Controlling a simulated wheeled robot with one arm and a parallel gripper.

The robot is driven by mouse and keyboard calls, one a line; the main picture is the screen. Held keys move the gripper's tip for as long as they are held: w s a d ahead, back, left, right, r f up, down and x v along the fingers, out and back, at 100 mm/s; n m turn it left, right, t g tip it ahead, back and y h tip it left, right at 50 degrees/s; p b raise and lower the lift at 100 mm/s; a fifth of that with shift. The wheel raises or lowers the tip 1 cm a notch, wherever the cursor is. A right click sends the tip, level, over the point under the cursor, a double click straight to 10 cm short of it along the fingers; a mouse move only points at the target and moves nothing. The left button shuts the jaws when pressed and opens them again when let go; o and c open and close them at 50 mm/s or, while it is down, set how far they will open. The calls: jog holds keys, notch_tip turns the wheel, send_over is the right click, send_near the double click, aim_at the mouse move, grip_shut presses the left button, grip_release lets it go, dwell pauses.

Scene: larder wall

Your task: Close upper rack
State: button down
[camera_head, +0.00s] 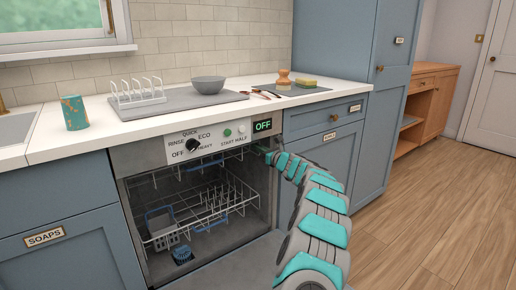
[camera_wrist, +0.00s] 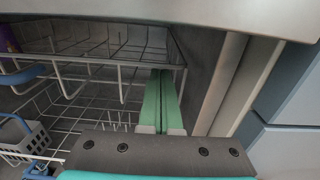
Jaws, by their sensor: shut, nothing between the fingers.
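The upper rack (camera_head: 203,166) is a white wire rack with blue parts, high inside the open dishwasher, just under the control panel. In the wrist view the upper rack (camera_wrist: 95,60) spans the upper left, with its front rail running across. My gripper (camera_head: 267,156) is at the right side of the dishwasher opening. In the wrist view my gripper (camera_wrist: 166,82) has its green fingers together and empty. The fingertips overlap the right end of the rack's front rail; I cannot tell whether they touch it.
The lower rack (camera_head: 214,208) with a grey basket (camera_head: 162,238) sits below. The control panel (camera_head: 208,140) and counter are above. Blue cabinets flank the opening, and the wooden floor (camera_head: 440,220) at right is clear.

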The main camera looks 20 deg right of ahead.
jog(key=shift+w+r, duration=0.1)
jog(key=shift+r, duration=0.3)
